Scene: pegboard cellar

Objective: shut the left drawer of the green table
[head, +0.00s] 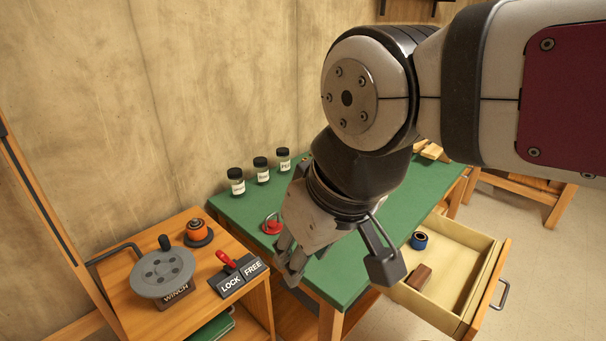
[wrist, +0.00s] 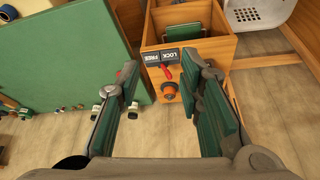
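The green table (head: 235,208) runs from the middle of the head view to the right. One drawer (head: 463,323) stands pulled out from its front, with a dark handle (head: 500,294) on its face. Inside lie a blue tape roll (head: 419,241) and a brown block (head: 419,277). Whether this is the left drawer I cannot tell for sure. My gripper (head: 289,258) is above the near left end of the tabletop, left of the drawer and apart from it. In the wrist view my gripper (wrist: 170,108) has its fingers wide apart with nothing held. My arm hides part of the tabletop.
A wooden cabinet (head: 122,278) at left carries a winch (head: 161,271), an orange knob (head: 195,231) and a red LOCK/FREE lever (head: 228,262). Several jars (head: 261,170) stand at the table's back. A red object (head: 272,226) lies near my gripper. Floor (head: 520,225) beyond the drawer is clear.

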